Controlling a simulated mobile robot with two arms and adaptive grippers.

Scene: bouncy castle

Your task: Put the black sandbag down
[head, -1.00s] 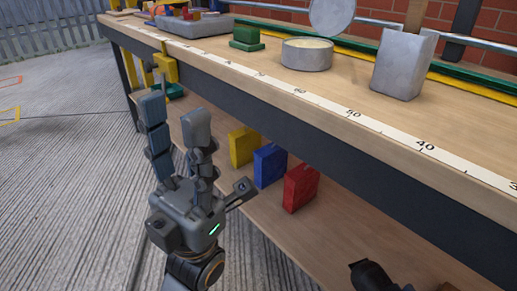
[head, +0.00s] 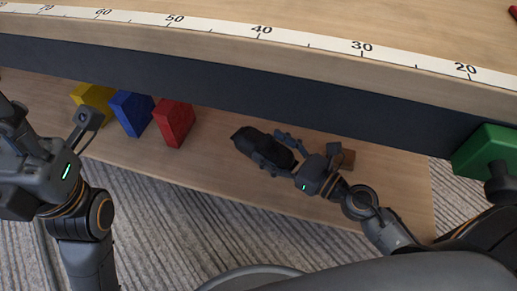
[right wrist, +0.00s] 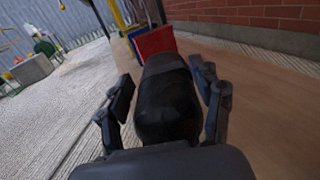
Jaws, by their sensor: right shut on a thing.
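The black sandbag (head: 250,143) is over the lower wooden shelf of the bench, right of the red block. My right gripper (head: 272,151) is shut on it, with fingers along its two sides. In the right wrist view the sandbag (right wrist: 166,100) lies lengthwise between the fingers, pointing toward the red block. It is low, at or close to the shelf board; I cannot tell whether it touches. My left gripper (head: 12,125) is at the left edge of the head view, with its fingers mostly cut off.
The lower shelf (head: 225,180) carries a yellow block (head: 92,98), a blue block (head: 131,112) and a red block (head: 174,122). The dark bench beam (head: 250,92) runs above. A green block (head: 487,150) is at right.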

